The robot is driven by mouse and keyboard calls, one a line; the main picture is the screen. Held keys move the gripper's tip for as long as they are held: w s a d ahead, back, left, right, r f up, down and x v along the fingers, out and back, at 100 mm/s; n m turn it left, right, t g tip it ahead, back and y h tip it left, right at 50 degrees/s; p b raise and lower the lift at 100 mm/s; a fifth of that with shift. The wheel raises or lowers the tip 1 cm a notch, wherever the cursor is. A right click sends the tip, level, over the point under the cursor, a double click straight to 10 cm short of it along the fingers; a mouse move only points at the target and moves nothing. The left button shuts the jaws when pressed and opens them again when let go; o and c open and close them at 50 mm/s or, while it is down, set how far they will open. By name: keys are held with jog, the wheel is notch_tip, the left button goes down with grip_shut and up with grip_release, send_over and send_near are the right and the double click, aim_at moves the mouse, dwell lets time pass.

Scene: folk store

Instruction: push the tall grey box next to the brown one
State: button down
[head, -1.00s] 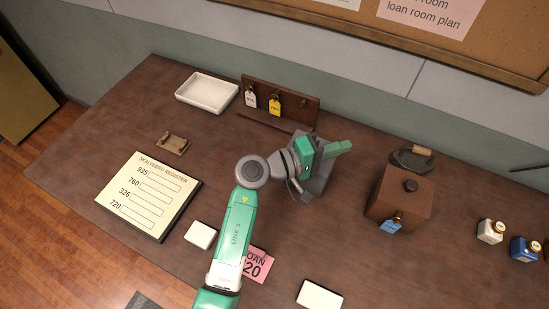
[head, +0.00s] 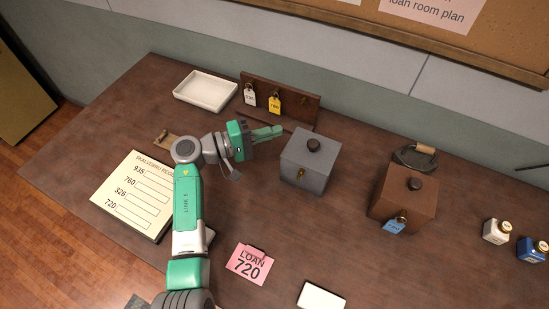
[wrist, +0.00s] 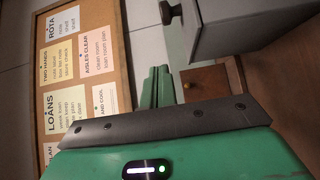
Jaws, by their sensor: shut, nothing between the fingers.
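The tall grey box (head: 306,166) stands upright on the desk, with a dark round knob on its lid and a small brass keyhole in front. It also shows at the upper right of the wrist view (wrist: 245,30). The brown box (head: 402,198) stands to its right, with a clear gap between them. A blue tag (head: 395,226) hangs on its front. My gripper (head: 277,131) is shut and empty, at the grey box's back left. Its green fingers also show in the wrist view (wrist: 158,84). I cannot tell whether they touch the box.
A key board (head: 295,101) with white and yellow tags and a white tray (head: 206,89) stand behind. A flat iron (head: 414,157) is behind the brown box. A pink loan card (head: 250,264) lies in front. The register (head: 133,193) is at left.

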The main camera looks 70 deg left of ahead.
notch_tip(320, 180, down, 10)
jog(key=b, duration=0.2)
jog(key=shift+a+f+b, duration=0.1)
jog(key=shift+b, duration=0.25)
jog(key=shift+w+d, duration=0.35)
jog(key=shift+d, duration=0.1)
